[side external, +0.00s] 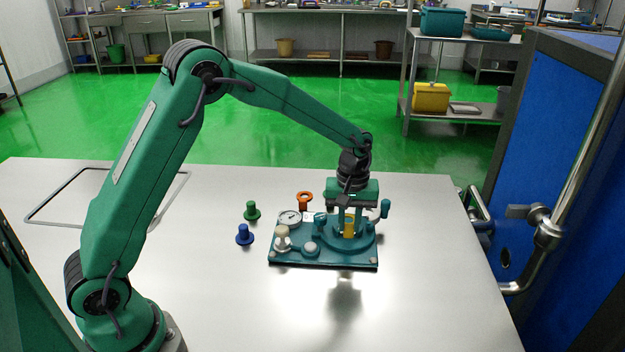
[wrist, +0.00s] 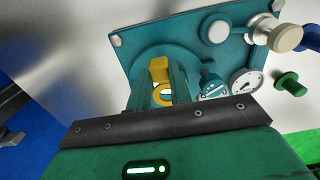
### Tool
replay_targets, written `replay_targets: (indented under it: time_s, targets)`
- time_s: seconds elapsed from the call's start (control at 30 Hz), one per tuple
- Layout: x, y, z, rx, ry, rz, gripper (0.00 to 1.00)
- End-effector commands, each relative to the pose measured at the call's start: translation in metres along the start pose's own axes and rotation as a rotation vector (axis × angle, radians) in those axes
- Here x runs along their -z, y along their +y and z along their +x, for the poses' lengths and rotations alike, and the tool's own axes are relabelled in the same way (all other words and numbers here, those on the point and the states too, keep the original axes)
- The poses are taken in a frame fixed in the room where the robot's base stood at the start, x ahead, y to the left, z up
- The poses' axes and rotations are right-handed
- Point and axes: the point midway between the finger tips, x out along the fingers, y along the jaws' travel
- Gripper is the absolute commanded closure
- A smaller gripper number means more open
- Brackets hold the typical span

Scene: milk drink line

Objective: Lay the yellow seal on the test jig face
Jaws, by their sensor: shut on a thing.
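The test jig (side external: 300,256) is a teal plate with a round raised face at its right end. The jig (wrist: 135,40) also fills the upper middle of the wrist view. My gripper (side external: 349,228) points down over the round face, its fingers shut on the yellow seal (side external: 349,230). In the wrist view the yellow seal (wrist: 159,69) shows between the fingers as a yellow block with a ring part nearer the camera. The fingers hide part of the seal and of the face. I cannot tell whether the seal touches the face.
The table's front is clear.

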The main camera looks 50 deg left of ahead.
Motion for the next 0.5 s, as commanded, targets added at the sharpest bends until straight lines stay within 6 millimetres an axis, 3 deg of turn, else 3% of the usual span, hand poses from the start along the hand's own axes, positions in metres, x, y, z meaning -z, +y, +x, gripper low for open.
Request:
replay_targets:
  time_s: [0.5]
  targets:
    - [0.000,0.000,0.018,-0.001,0.001,0.000,1.00]
